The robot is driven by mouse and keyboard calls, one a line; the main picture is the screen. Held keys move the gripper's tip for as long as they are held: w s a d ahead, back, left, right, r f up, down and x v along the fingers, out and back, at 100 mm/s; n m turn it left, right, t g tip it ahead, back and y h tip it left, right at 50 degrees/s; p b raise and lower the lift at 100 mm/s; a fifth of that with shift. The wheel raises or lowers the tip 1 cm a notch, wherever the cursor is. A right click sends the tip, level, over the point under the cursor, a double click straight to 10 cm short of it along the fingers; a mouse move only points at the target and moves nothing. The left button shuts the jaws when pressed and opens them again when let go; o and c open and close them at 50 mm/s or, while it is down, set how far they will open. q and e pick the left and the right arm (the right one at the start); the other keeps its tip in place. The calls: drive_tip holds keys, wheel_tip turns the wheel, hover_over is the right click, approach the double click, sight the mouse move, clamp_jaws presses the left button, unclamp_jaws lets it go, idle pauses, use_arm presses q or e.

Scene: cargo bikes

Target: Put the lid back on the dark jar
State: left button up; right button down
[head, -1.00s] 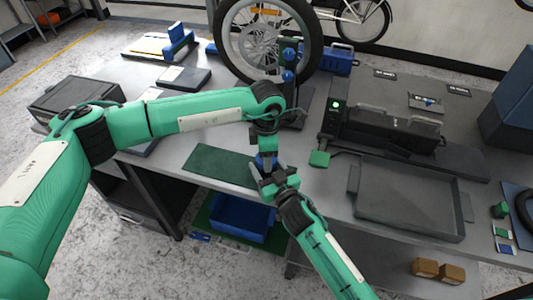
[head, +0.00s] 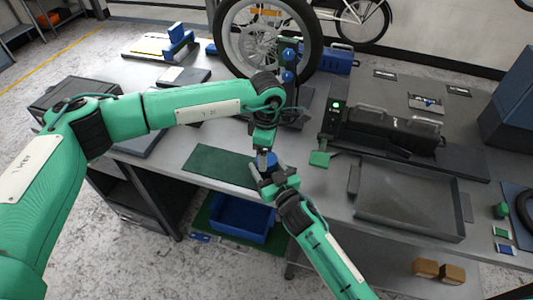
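My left gripper (head: 263,158) points down near the middle of the bench, its fingertips close to a small blue piece (head: 272,159). My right gripper (head: 269,172) reaches up from below, with the blue piece between its spread fingers. Whether this piece is the lid or part of the dark jar cannot be told, and the grippers hide much of it. I cannot make out the dark jar as a separate thing. Whether the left fingers are open or touch the piece is unclear.
A green mat (head: 215,164) lies on the bench to the left of the grippers. A grey tray (head: 408,202) and a black device (head: 385,128) with a green light are on the right. A wheel (head: 230,45) stands behind. A blue bin (head: 240,217) sits below.

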use_arm(q)
wheel_tip(320, 180, up, 10)
idle(0.3)
drive_tip(key=shift+f, duration=0.1)
use_arm(e)
drive_tip(key=shift+c, duration=1.6)
unclamp_jaws()
drive_tip(key=shift+s, duration=0.1)
use_arm(q)
drive_tip(key=shift+f+b, duration=1.2)
use_arm(e)
drive_tip(key=v, duration=1.3)
drive_tip(key=shift+s+d, duration=0.2)
drive_tip(key=shift+s, duration=0.05)
